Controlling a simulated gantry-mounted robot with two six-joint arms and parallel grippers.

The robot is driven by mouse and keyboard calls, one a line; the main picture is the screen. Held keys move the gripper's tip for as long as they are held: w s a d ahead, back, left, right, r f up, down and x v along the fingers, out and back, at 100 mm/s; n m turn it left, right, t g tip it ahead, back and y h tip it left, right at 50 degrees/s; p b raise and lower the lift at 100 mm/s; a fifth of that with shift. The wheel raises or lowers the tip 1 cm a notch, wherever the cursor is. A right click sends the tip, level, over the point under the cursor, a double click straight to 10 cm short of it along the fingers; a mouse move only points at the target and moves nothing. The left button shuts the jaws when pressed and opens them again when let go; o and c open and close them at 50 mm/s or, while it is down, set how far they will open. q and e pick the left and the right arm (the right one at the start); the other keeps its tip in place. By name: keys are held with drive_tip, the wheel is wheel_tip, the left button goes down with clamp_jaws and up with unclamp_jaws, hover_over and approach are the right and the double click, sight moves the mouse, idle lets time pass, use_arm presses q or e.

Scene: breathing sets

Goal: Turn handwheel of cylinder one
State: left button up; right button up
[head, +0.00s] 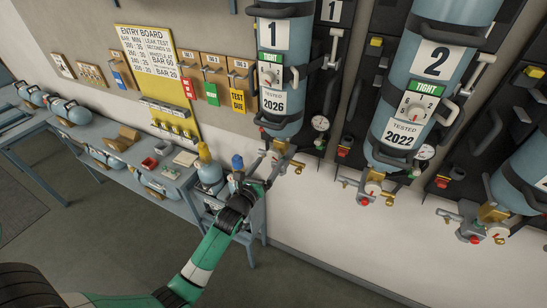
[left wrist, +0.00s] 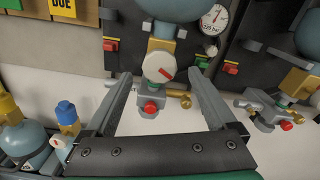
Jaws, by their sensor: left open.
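Cylinder one (head: 285,60) is blue-grey, marked "1", "TIGHT" and "2026", and hangs valve-down on a dark wall panel. Its brass valve with the handwheel (head: 280,147) is at the bottom, partly behind my gripper. In the left wrist view the handwheel (left wrist: 158,66) is a round white disc with a red mark. My left gripper (head: 264,164) is open just below and in front of the valve. In the left wrist view its fingers (left wrist: 159,76) stand on either side of the handwheel, with visible gaps and no clear contact. My right gripper is not in view.
Cylinder two (head: 425,80) hangs to the right, with another cylinder beyond. A pressure gauge (left wrist: 214,19) sits right of the valve. Yellow-capped (head: 207,168) and blue-capped (head: 238,163) bottles stand left of my gripper. A workbench (head: 130,165) runs along the wall; the floor before it is clear.

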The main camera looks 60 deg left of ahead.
sight(273, 157)
use_arm(q)
drive_tip(key=x, duration=0.4)
drive_tip(key=shift+w+a, duration=0.15)
drive_tip(key=c, duration=1.4)
drive_tip(key=shift+o, duration=0.2)
drive_tip(key=shift+n, duration=0.3)
